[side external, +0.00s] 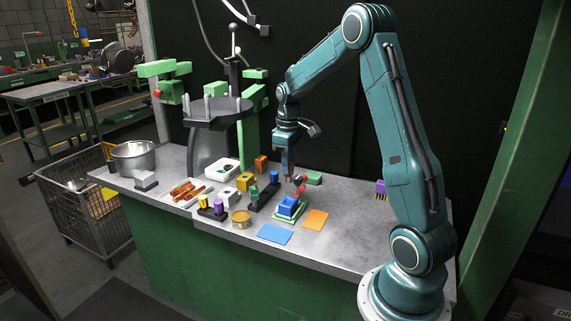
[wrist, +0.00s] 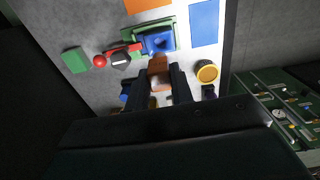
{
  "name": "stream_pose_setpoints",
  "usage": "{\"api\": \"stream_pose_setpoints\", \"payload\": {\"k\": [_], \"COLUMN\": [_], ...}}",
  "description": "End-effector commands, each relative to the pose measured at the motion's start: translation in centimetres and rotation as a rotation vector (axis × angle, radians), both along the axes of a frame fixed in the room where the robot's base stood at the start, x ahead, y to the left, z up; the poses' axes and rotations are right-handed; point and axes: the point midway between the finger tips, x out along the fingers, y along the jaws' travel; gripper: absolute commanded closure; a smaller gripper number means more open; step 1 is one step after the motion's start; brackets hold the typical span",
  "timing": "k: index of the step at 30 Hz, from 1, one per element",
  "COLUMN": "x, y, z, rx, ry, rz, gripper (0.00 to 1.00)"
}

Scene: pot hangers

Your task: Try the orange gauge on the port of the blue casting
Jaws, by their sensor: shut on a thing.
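My gripper (side external: 288,170) points down above the blue casting (side external: 288,206) and is shut on the orange gauge (wrist: 158,68), which shows between the fingers in the wrist view. The blue casting also shows in the wrist view (wrist: 158,43), just beyond the gauge's end. It sits in a green fixture (wrist: 137,37) with a red-handled clamp (wrist: 120,57) beside it. In the side view a gap shows between my gripper and the casting. The casting's port is too small to make out clearly.
A blue mat (side external: 275,234) and an orange mat (side external: 315,219) lie in front of the fixture. A green block (side external: 313,178) is behind it.

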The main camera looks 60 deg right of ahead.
Motion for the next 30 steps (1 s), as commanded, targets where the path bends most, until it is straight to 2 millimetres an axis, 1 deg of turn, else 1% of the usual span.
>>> {"api": "stream_pose_setpoints", "payload": {"k": [14, 20, 30], "x": [0.0, 0.0, 0.0], "y": [0.0, 0.0, 0.0], "z": [-0.3, -1.1, -3.4], "rx": [0.0, 0.001, 0.001], "ry": [0.0, 0.001, 0.002], "rz": [0.0, 0.0, 0.0], "gripper": [1.0, 1.0, 1.0]}}
